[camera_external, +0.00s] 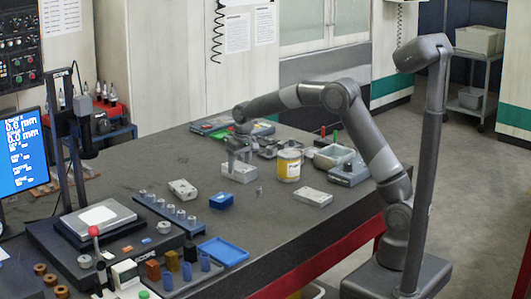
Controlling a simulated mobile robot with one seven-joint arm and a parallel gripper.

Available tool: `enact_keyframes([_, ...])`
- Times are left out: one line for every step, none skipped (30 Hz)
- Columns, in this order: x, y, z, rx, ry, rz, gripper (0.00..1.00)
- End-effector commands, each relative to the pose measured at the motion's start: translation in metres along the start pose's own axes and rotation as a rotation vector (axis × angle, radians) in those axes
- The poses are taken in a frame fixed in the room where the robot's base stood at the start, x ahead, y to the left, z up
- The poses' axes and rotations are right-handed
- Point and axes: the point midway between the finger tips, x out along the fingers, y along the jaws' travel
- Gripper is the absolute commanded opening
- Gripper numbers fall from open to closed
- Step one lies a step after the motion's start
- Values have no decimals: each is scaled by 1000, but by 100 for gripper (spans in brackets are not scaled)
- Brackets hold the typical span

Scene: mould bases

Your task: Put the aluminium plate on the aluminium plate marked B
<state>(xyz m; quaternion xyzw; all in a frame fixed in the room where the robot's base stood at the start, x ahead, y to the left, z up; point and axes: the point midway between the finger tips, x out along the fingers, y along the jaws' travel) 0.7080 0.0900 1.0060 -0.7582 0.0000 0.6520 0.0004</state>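My gripper (239,162) points down over the back middle of the dark table. A light grey aluminium plate (240,175) is right below or between its fingers; I cannot tell if they touch it. Another aluminium plate (183,188) with small dark holes lies to the left. A third aluminium plate (313,197) lies to the right, near the table's right edge. No letter B is legible on any of them, so I cannot tell which one is marked. The finger gap is too small to judge.
A yellow-labelled can (289,165) stands right of my gripper. A blue block (221,201) and a row of grey cylinders on a bar (166,211) are in front. A blue tray (224,251) lies at the front. Table between the blue block and right plate is mostly clear.

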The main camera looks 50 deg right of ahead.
Motion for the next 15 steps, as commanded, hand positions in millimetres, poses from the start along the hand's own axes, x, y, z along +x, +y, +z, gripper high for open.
enact_keyframes([0,0,0,0,0,0,70])
enact_keyframes([0,0,0,0,0,0,72])
enact_keyframes([0,0,0,0,0,0,76])
enact_keyframes([0,0,0,0,0,0,78])
enact_keyframes([0,0,0,0,0,0,80])
enact_keyframes([0,0,0,0,0,0,84])
enact_keyframes([0,0,0,0,0,0,85])
enact_keyframes([0,0,0,0,0,0,85])
enact_keyframes([0,0,0,0,0,0,85])
enact_keyframes([0,0,0,0,0,0,85])
enact_keyframes([0,0,0,0,0,0,85])
enact_keyframes([0,0,0,0,0,0,85])
enact_keyframes([0,0,0,0,0,0,85])
enact_keyframes([-1,0,0,0,0,0,85])
enact_keyframes([-3,0,0,0,0,0,85])
